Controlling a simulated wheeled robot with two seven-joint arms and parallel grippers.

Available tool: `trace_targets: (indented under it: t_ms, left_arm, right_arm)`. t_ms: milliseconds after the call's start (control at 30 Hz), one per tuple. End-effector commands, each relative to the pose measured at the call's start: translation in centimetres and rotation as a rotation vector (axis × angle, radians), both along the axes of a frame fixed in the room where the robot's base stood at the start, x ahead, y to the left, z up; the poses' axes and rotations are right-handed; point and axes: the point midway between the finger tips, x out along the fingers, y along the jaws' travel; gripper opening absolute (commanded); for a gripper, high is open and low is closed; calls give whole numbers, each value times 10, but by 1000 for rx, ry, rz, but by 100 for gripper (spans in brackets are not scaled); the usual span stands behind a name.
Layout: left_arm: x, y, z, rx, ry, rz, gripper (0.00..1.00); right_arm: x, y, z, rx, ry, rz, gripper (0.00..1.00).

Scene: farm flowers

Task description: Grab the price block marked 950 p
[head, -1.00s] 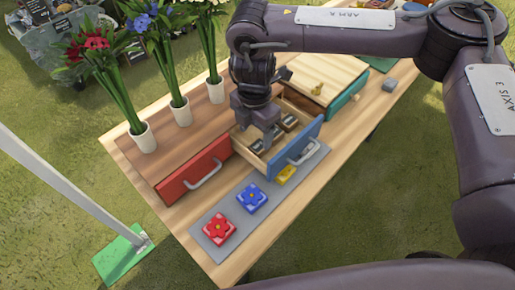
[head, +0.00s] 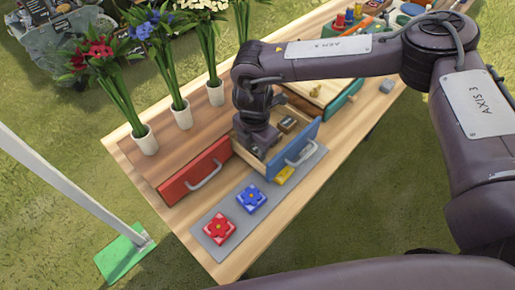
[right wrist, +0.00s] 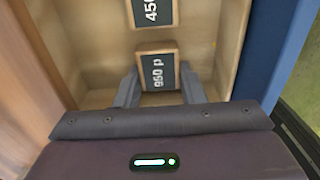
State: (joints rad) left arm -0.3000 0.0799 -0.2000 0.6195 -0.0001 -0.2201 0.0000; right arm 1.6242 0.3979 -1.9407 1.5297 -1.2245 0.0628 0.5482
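The price block marked 950 p (right wrist: 158,72) lies in the open blue-fronted drawer (head: 297,150), dark-faced with a pale wooden rim. In the right wrist view it sits between the two fingers of my right gripper (right wrist: 159,80), which look open, one on each side. I cannot tell whether they touch it. In the head view my right gripper (head: 260,145) reaches down into the drawer and hides this block. Another block, marked 450 (right wrist: 152,10), lies beyond it in the drawer. My left gripper is not in view.
A closed red drawer (head: 195,172) is at left of the blue one. A grey mat (head: 215,226) in front holds red, blue and yellow flower blocks. Flowers in white pots (head: 146,140) stand along the table's back left. The drawer walls (right wrist: 230,45) are close around the gripper.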

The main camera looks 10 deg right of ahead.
Motion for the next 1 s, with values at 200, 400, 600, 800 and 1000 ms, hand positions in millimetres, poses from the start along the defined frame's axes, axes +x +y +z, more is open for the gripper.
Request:
trace_targets:
  t_ms: [200, 400, 600, 800, 1000]
  left_arm:
    - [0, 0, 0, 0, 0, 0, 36]
    - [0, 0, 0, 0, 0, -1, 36]
    - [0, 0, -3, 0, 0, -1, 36]
    - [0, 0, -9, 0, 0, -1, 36]
    - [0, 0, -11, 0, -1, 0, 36]
  right_arm:
    - [0, 0, 0, 1, -1, 0, 14]
    - [0, 0, 2, 1, -1, 0, 14]
    - [1, 0, 18, 2, -2, -1, 14]
    - [1, 0, 57, 3, -5, 0, 14]
    - [2, 0, 115, 1, -8, 0, 14]
